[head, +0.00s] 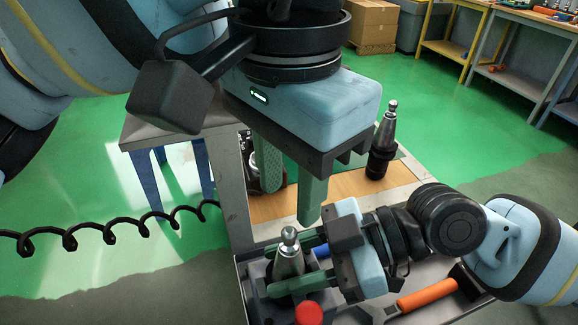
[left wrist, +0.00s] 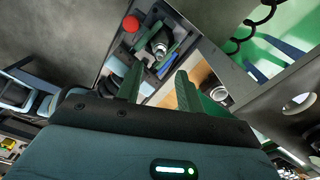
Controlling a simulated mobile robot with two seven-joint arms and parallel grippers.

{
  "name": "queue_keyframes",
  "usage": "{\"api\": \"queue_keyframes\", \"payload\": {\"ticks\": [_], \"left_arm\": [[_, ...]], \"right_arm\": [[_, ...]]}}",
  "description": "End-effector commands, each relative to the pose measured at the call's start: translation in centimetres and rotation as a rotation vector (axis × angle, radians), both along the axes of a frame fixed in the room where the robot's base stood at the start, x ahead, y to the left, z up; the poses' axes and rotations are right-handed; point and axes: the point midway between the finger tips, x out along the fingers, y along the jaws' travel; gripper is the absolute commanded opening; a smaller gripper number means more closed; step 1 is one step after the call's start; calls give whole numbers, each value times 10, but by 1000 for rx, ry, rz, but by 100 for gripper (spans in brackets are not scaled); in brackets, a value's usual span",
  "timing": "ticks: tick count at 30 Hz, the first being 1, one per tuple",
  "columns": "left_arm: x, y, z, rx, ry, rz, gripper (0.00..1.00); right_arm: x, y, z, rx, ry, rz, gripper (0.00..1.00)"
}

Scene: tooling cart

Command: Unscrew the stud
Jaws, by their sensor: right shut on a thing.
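A silver tapered tool holder (head: 289,262) stands upright in the cart at the front, with the stud (head: 289,236) on its top end. My right gripper (head: 293,279) comes in from the right, low down, its green fingers shut on the holder's lower part. In the left wrist view the holder (left wrist: 160,45) shows beyond the fingers, at the upper middle. My left gripper (head: 289,205) is open and empty, fingers pointing down, above and behind the holder and apart from the stud. It also shows open in the left wrist view (left wrist: 157,82).
A second tool holder (head: 382,150) stands upright on the wooden board behind. A wrench with an orange handle (head: 427,296) lies in the front tray at right. A red knob (head: 308,313) stands just in front of the gripped holder. A black coiled hose (head: 110,232) hangs at left.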

Motion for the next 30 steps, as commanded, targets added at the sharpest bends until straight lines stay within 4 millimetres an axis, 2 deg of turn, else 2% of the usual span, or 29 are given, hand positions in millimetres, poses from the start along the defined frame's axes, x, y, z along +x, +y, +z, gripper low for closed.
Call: {"api": "queue_keyframes", "payload": {"ticks": [9, 15, 26, 27, 30], "left_arm": [[0, 1, -46, 1, 2, 1, 37], [0, 0, -65, -1, 1, 2, 37], [0, 0, -71, -1, 1, 2, 37], [0, 0, -71, -1, 1, 2, 36], [0, 0, -71, -1, 1, 2, 23]], "right_arm": [[0, 0, -1, -2, 1, 0, 0], [0, 0, -1, -2, 1, 0, 0], [0, 0, -1, -2, 1, 0, 0], [0, 0, -1, -2, 1, 0, 0], [0, 0, -1, -2, 1, 0, 0]]}}
